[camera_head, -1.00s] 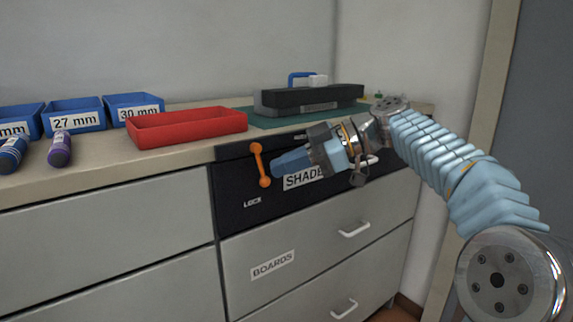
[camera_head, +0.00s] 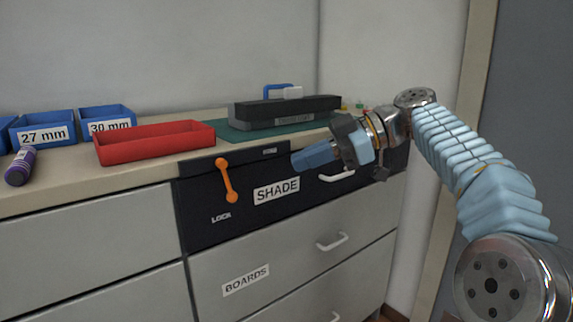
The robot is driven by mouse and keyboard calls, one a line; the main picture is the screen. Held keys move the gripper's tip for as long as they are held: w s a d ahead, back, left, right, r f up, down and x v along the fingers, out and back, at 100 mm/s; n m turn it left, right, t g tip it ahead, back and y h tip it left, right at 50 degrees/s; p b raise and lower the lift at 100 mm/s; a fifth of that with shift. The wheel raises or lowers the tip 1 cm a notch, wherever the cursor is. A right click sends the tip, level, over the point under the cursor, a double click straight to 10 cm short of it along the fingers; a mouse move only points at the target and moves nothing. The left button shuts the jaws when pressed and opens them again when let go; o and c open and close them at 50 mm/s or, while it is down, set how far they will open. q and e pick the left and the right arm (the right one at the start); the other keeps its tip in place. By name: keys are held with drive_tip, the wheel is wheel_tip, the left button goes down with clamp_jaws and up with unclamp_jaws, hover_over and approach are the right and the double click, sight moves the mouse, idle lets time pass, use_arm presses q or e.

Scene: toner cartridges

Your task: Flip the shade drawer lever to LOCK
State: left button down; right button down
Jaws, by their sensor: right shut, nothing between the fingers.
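The orange lever (camera_head: 227,180) is on the dark shade drawer (camera_head: 205,190), left of the SHADE label (camera_head: 276,190). It stands near upright, with its upper end tilted slightly left. The word LOCK (camera_head: 221,217) is printed below the lever's lower end, slightly to the left. A small, unreadable label (camera_head: 270,151) is near the drawer's top edge, right of the lever. My right gripper (camera_head: 299,160) is shut and empty in front of the drawer. Its blue fingers point left towards the lever, with a clear gap between. My left gripper is out of view.
The shade drawer's white handle (camera_head: 336,177) is partly behind my right gripper. The BOARDS drawer (camera_head: 300,262) is below. On the counter are a red tray (camera_head: 155,150), blue bins (camera_head: 44,131), a purple-and-white cylinder (camera_head: 20,168) and a black-and-grey device (camera_head: 287,108) on a green mat.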

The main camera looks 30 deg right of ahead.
drive_tip(key=v, duration=0.3)
drive_tip(key=shift+s+d, duration=0.1)
drive_tip(key=shift+d, duration=0.15)
idle(0.4)
